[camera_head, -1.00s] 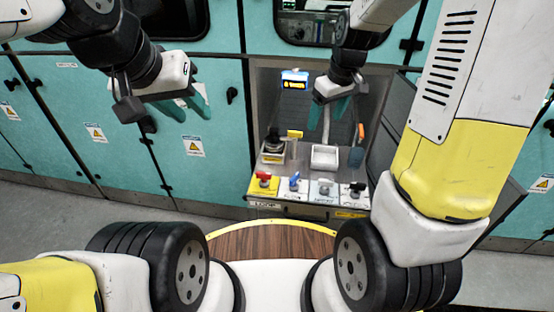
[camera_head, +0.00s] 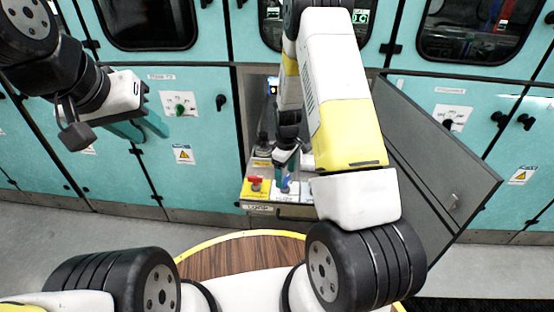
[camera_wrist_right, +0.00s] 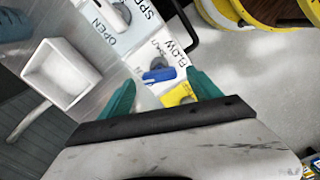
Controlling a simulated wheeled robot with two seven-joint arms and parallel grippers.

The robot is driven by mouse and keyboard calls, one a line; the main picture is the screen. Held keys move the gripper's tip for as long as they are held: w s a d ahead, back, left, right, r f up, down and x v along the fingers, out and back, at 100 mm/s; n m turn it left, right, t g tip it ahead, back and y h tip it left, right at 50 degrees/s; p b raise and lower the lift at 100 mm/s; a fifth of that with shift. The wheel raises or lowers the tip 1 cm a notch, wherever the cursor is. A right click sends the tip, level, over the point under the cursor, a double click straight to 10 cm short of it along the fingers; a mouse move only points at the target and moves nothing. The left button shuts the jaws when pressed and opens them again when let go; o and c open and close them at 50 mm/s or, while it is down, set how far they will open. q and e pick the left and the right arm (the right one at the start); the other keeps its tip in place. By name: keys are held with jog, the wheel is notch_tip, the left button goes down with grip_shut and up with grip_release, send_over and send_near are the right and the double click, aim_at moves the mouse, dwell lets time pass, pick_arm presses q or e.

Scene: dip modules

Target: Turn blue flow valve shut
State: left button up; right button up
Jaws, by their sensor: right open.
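The blue flow valve (camera_head: 285,187) is on a white plate on the low panel, partly hidden behind my right gripper in the head view. In the right wrist view the blue handle (camera_wrist_right: 160,76) lies crosswise on its plate, beside the word FLOW. My right gripper (camera_head: 286,164) points down over the valve. In the right wrist view its teal fingers (camera_wrist_right: 163,93) are apart, with the handle showing in the gap between them; contact cannot be told. My left gripper (camera_head: 140,126) is open and empty, in the air at the left, far from the panel.
A red valve (camera_head: 255,182) on a yellow plate stands left of the blue one. A white valve (camera_wrist_right: 118,14) and a white tray (camera_wrist_right: 62,72) are close by. An open grey door (camera_head: 435,165) stands right of the panel.

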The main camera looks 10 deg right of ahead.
jog(key=shift+f, duration=0.9)
jog(key=c, duration=1.4)
jog(key=m, duration=0.6)
jog(key=shift+m, duration=0.3)
jog(key=m, duration=0.6)
jog(key=shift+m, duration=0.4)
jog(key=o, duration=1.4)
